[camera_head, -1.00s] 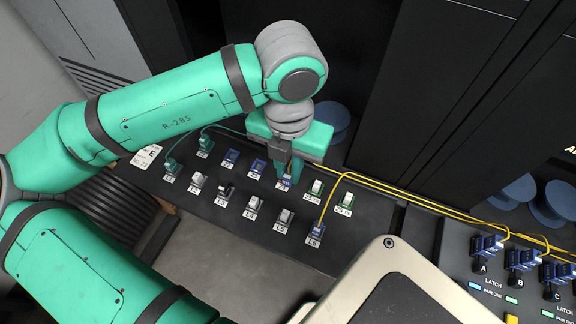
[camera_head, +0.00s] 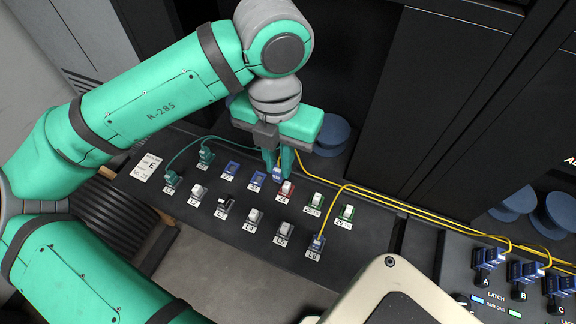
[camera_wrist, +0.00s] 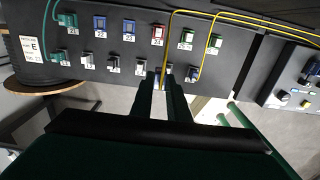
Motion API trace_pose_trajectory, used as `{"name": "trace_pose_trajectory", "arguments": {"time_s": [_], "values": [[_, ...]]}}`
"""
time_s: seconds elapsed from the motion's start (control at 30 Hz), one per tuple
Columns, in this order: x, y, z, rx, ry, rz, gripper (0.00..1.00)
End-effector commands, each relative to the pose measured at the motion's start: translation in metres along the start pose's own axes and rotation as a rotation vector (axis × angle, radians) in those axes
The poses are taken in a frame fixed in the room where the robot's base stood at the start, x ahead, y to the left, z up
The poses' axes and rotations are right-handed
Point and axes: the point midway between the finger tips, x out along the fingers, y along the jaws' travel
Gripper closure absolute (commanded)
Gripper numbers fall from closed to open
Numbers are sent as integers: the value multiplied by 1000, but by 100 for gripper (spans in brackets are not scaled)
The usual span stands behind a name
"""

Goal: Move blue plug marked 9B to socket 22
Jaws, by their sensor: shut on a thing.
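My gripper (camera_head: 279,163) is shut on a blue plug (camera_head: 277,174) with a yellow cable. It holds the plug just above and behind the red socket (camera_head: 286,189) in the back row of the dark panel. In the wrist view, my gripper (camera_wrist: 162,78) has the yellow cable running up from between its fingers; the plug there is mostly hidden. The mark on the plug is too small to read. Socket 22 (camera_wrist: 100,23) is blue and looks empty, left of another blue socket (camera_wrist: 129,27); it also shows in the head view (camera_head: 230,169).
Teal-cabled plugs (camera_head: 206,156) fill sockets at the left. Another blue plug (camera_head: 317,243) with a yellow cable sits at L6 in the front row. Green-framed sockets (camera_head: 315,200) are to the right. Yellow cables (camera_head: 400,205) run right to the latch panel.

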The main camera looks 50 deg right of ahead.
Motion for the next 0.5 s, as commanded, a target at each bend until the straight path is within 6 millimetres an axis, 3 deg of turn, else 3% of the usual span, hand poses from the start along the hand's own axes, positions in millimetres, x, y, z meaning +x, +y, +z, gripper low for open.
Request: {"name": "trace_pose_trajectory", "arguments": {"time_s": [0.5], "values": [[0,58,21,0,0,-2,100]]}}
